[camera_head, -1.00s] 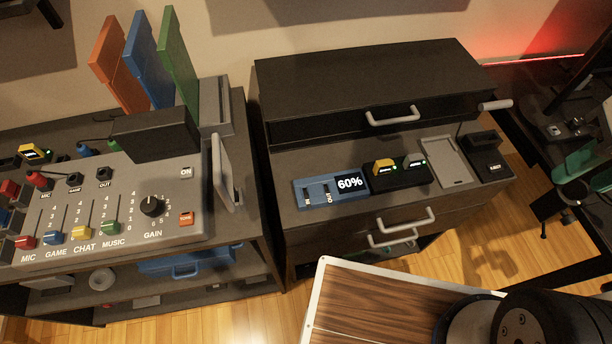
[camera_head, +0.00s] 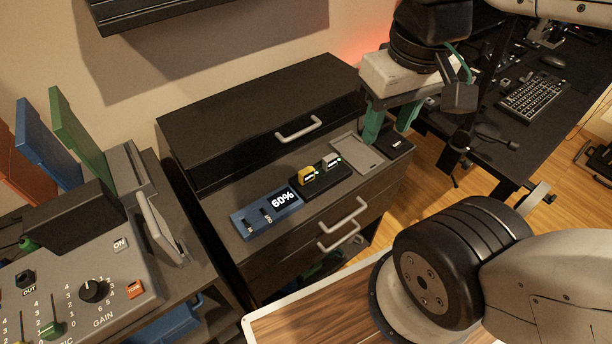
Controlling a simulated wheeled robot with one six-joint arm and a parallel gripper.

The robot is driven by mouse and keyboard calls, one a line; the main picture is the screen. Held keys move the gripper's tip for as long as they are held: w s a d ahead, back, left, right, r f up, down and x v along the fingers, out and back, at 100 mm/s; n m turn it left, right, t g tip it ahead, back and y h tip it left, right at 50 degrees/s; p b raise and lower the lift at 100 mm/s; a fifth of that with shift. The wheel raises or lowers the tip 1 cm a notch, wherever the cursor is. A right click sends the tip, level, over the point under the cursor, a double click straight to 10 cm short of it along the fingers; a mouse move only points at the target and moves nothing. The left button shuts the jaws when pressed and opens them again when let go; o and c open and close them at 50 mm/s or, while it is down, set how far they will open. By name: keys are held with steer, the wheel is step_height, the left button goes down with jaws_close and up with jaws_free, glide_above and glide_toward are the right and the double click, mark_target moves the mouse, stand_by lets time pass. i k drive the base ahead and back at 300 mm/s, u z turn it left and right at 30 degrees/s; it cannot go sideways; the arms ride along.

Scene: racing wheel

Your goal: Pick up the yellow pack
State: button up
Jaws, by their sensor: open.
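The yellow pack (camera_head: 307,175) is a small block standing in a black two-slot dock (camera_head: 320,184) on top of the dark drawer cabinet. A similar grey-white pack (camera_head: 330,160) stands just to its right in the same dock, and small green lights show beside both. My gripper (camera_head: 388,128) is open and empty, with green fingers pointing down. In the picture it is to the right of the yellow pack and apart from it, over the right end of the cabinet. Its fingertips partly cover the grey tray area.
A blue panel reading 60% (camera_head: 266,214) lies left of the dock. A grey tray (camera_head: 358,154) lies right of it. A raised drawer box (camera_head: 262,120) with a handle stands behind. The audio mixer (camera_head: 75,275) is at left, the desk with a keyboard (camera_head: 533,97) at right.

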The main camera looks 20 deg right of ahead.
mark_target(307, 175)
steer(key=k, duration=1.2)
steer(key=z, duration=0.65)
steer(key=i, duration=1.25)
steer(key=u, duration=0.5)
